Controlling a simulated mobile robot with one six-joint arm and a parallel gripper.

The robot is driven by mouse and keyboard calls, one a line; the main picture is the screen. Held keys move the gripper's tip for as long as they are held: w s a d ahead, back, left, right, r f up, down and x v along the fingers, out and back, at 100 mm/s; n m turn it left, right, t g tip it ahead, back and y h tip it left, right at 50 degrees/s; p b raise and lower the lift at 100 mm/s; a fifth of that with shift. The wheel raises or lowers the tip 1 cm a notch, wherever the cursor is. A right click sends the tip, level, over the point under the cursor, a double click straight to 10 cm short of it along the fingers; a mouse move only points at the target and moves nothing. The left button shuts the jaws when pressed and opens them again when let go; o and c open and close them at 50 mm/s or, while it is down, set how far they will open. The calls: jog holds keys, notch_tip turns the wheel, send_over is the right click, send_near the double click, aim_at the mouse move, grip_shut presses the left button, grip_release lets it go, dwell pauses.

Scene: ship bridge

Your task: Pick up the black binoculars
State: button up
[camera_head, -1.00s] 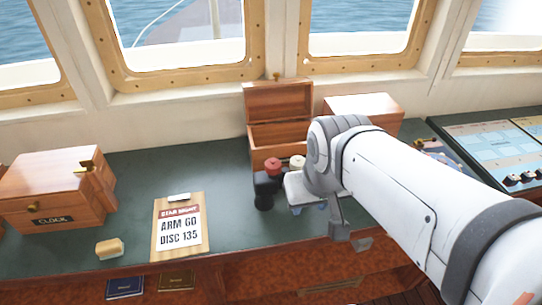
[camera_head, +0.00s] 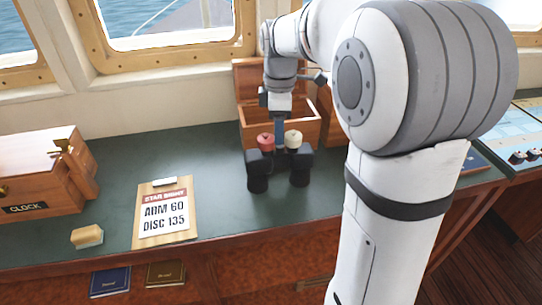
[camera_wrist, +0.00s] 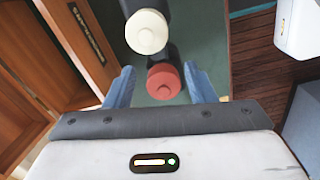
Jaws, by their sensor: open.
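The black binoculars (camera_head: 258,172) stand upright on the green counter, with one red and one cream round end on top. My gripper (camera_head: 280,137) points down at them from behind and above. In the wrist view my gripper (camera_wrist: 160,70) is open and empty, with a blue finger on each side of the red end of the binoculars (camera_wrist: 163,82). The cream end lies further up the picture, beyond the fingers. I cannot tell whether the fingertips are level with the red end or above it. The lower barrels are largely hidden in the wrist view.
An open wooden box (camera_head: 250,78) stands right behind the binoculars. A clipboard (camera_head: 163,214), a small tan block (camera_head: 87,236) and a wooden clock box (camera_head: 45,172) are to the left. The counter (camera_head: 210,165) is clear between clipboard and binoculars. Windows rise behind.

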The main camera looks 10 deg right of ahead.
aim_at(279, 149)
jog(key=shift+w+f, duration=0.2)
jog(key=shift+f, duration=0.5)
jog(key=f, duration=0.6)
jog(key=shift+d+f, duration=0.25)
jog(key=shift+f, duration=0.05)
jog(key=shift+c, duration=0.4)
grip_shut()
jog(key=shift+r, duration=0.1)
